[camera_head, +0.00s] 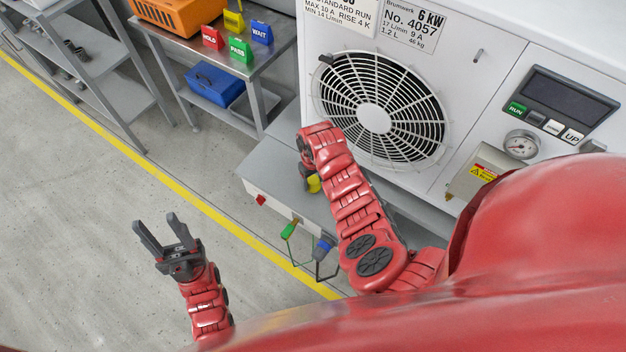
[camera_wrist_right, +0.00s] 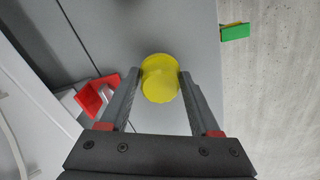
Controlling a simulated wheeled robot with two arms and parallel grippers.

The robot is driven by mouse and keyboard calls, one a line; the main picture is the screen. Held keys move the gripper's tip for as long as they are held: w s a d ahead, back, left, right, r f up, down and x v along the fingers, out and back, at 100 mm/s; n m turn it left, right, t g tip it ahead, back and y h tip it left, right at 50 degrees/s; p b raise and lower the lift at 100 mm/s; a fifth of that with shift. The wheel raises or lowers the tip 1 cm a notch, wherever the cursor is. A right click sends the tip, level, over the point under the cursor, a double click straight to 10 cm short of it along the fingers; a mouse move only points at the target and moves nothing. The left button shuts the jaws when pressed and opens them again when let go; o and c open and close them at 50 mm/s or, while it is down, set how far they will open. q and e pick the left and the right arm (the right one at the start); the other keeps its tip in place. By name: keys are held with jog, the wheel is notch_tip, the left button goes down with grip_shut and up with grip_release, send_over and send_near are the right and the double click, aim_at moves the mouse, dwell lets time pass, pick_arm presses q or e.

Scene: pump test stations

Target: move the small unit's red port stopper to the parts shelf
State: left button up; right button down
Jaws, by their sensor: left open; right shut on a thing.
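My right gripper (camera_head: 311,182) is low over the grey ledge (camera_head: 270,171) in front of a white unit (camera_head: 468,62). It is shut on a round yellow cap (camera_wrist_right: 160,78), held between the fingertips; the cap shows partly in the head view (camera_head: 313,184). A red piece (camera_wrist_right: 96,97) beside a pale block lies left of the fingers in the wrist view; I cannot tell whether it is the red stopper. A small red piece (camera_head: 261,200) is on the ledge's front face. My left gripper (camera_head: 156,221) is open and empty over the floor.
A grey shelf rack (camera_head: 92,84) holding small dark parts stands at the upper left. A grey table (camera_head: 213,51) carries an orange case, coloured signs and a blue box below. Green (camera_head: 289,230) and blue (camera_head: 325,243) handles stick out from the ledge. The left floor is clear.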

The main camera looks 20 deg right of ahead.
jog(key=shift+f, duration=0.15)
jog(key=shift+c, duration=0.2)
grip_release()
